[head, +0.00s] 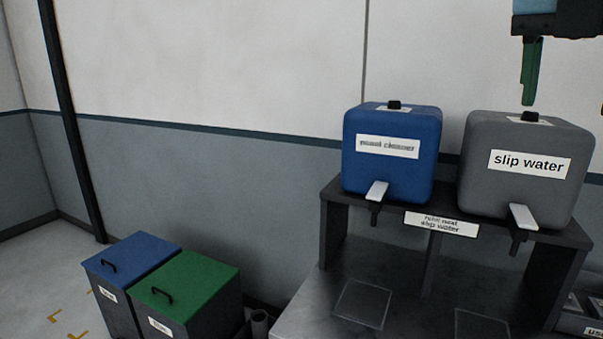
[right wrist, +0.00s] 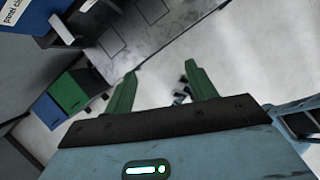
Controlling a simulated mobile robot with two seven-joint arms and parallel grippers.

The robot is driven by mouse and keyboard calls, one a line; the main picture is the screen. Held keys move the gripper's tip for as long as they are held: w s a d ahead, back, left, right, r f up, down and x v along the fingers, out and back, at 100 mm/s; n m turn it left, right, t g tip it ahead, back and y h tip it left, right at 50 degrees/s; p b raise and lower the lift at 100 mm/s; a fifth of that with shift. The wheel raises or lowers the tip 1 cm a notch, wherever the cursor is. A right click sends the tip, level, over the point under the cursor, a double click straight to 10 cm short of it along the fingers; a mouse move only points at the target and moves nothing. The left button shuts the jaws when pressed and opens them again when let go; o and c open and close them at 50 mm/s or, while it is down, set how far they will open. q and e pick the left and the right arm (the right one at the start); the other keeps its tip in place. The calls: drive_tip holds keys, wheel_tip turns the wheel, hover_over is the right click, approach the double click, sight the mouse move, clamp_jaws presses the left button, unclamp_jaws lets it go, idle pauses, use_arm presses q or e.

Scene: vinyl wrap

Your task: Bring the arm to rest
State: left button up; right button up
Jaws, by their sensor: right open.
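My right gripper (head: 566,104) hangs at the top right of the head view, fingers pointing down, in front of the wall and above the grey container. One green finger shows clearly; only a sliver of the other shows at the picture's edge. In the right wrist view the gripper (right wrist: 160,70) has its two green fingers apart with nothing between them. Pale floor and small dark items, too small to make out, lie far below. My left gripper is not in view.
A blue container (head: 391,172) and a grey "slip water" container (head: 480,190), both with taps, stand on a dark rack (head: 333,225) on a grey worktop (head: 303,310). A blue-lidded bin (head: 135,255) and a green-lidded bin (head: 200,280) stand at lower left.

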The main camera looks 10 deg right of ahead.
drive_tip(key=w+d+f+t+y, duration=0.15)
drive_tip(key=d+f+y, duration=0.3)
drive_tip(key=f, duration=0.45)
drive_tip(key=w+d+f+y, duration=0.3)
drive_tip(key=f+y, duration=0.2)
drive_tip(key=f, duration=0.4)
drive_tip(key=w+d+f+t+y, duration=0.15)
drive_tip(key=d+f+y, duration=0.25)
drive_tip(key=f, duration=0.4)
wheel_tip(320, 180, down, 22)
drive_tip(key=s+d+m+t, duration=0.2)
drive_tip(key=m+t, duration=0.6)
drive_tip(key=m, duration=0.2)
drive_tip(key=s+a+f+m+h, duration=0.4)
drive_tip(key=s+a+f+m, duration=0.1)
drive_tip(key=f, duration=0.5)
drive_tip(key=s+a+f+m+h, duration=0.4)
drive_tip(key=s+a+f+m, duration=0.1)
drive_tip(key=f, duration=0.4)
drive_tip(key=s+a+f+m+g, duration=0.1)
drive_tip(key=s+a+f+g, duration=0.1)
drive_tip(key=a, duration=0.5)
drive_tip(key=s+a+f+m+g, duration=0.1)
drive_tip(key=s+a+f+g, duration=0.1)
drive_tip(key=s+a+f, duration=0.3)
drive_tip(key=shift+s+a+f+m, duration=0.2)
drive_tip(key=shift+s+a+m, duration=0.2)
drive_tip(key=shift+a, duration=0.7)
